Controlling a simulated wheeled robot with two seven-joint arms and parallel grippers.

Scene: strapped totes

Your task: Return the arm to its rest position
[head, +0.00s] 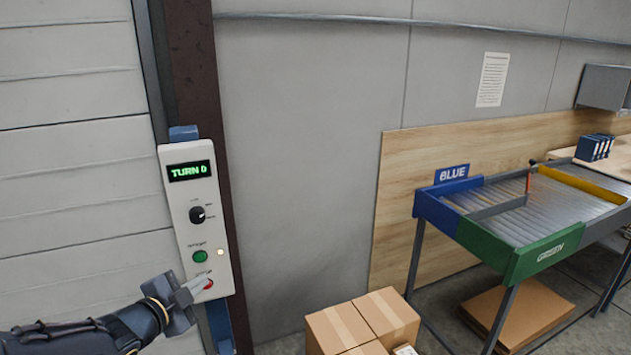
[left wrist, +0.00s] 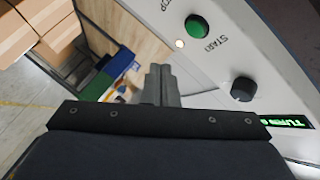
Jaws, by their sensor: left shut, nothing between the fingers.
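My left gripper (head: 196,286) is at the lower left of the head view, in front of the lower part of a white control panel (head: 188,231). Its fingers are closed with nothing between them, and they overlap the edge of a red button (head: 208,284). I cannot tell whether they touch it. The left wrist view shows the closed fingers (left wrist: 160,82) beside the panel face (left wrist: 236,70). The panel has a green button (head: 200,256), a black knob (head: 197,214) and a lit green display (head: 189,171) reading "TURN" and a cut-off sign. My right gripper is not in view.
Cardboard boxes (head: 362,322) are stacked at the bottom centre. A roller conveyor table (head: 515,222) with blue and green end plates stands at the right. A dark post (head: 192,80) rises behind the panel. Bare wall (head: 300,170) lies between panel and conveyor.

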